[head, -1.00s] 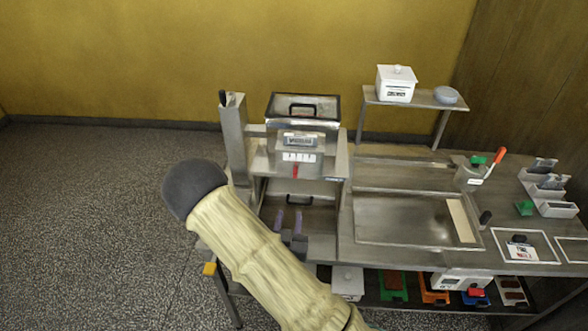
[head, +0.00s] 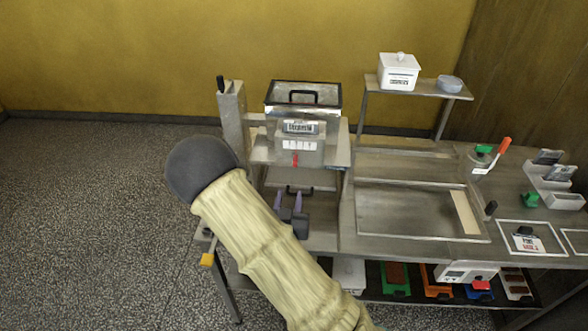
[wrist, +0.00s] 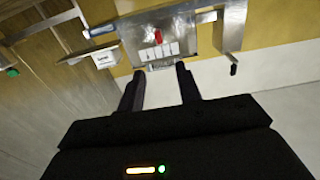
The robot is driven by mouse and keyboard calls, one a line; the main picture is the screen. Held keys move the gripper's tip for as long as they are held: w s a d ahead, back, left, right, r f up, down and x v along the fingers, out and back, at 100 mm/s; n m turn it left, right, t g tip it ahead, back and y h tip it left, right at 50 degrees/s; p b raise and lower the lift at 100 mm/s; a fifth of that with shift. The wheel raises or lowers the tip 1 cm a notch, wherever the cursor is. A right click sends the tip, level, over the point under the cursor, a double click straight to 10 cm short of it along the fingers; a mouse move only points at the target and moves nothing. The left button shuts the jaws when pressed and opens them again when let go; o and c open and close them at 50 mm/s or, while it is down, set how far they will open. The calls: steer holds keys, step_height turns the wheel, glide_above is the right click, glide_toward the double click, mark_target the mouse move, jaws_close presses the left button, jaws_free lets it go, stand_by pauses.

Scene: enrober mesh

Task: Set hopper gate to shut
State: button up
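The hopper (head: 318,108) is a grey metal box with an open top and a dark handle, standing at the left end of the bench. Its front has a label plate and a white marked scale (head: 299,145). A small red tab (head: 295,160), which looks like the gate's lever or pointer, hangs just below the scale near its middle. The red tab (wrist: 158,37) also shows upside down in the wrist view, beyond my fingertips. My gripper (head: 290,202) is open and empty, below and in front of the hopper, apart from the tab. Its two fingers (wrist: 159,70) are spread.
A metal post (head: 232,118) with a black-tipped top stands left of the hopper. A flat mesh tray (head: 410,212) lies to the right. A raised shelf (head: 425,94) holds a white lidded pot (head: 398,72). A red-handled lever (head: 500,150) stands farther right.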

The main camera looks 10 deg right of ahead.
mark_target(295, 162)
steer(key=x, duration=1.3)
steer(key=shift+w+d+b, duration=0.15)
steer(key=shift+b, duration=0.2)
steer(key=shift+w+d, duration=0.15)
steer(key=shift+w, duration=0.4)
jaws_close()
